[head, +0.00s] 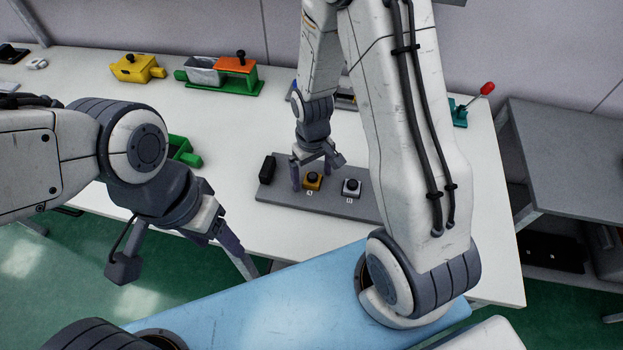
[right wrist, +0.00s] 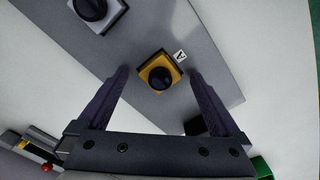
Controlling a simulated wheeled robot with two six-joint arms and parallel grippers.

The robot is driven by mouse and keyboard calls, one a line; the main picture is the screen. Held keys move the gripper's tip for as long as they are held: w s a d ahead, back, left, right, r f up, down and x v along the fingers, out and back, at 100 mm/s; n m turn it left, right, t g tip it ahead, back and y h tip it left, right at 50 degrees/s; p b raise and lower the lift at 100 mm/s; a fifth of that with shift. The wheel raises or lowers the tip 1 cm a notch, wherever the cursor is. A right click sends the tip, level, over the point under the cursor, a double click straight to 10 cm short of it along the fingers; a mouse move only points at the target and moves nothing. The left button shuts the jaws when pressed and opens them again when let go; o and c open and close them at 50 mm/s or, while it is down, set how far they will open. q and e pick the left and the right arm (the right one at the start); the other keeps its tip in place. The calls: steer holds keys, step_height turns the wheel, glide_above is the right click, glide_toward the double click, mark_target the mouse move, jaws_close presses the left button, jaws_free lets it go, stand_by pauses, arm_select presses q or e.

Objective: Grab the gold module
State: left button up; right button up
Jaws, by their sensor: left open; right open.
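The gold module (head: 312,181) is a small gold block with a black round knob, on a grey plate (head: 276,190) beside a label "A". In the right wrist view the gold module (right wrist: 160,76) lies between and just beyond the fingertips. My right gripper (head: 319,172) is open above it, its fingers to either side; the right wrist view shows the open fingers (right wrist: 158,75) apart from it. My left gripper (head: 250,272) is open and empty, low at the table's front edge, away from the module.
A silver module (head: 351,187) with a black knob sits right of the gold one, also in the right wrist view (right wrist: 97,12). A black block (head: 267,168) stands on the plate's left end. Yellow (head: 138,69) and green-orange (head: 236,66) fixtures stand at the back.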

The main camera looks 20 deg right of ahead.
steer(key=c, duration=1.4)
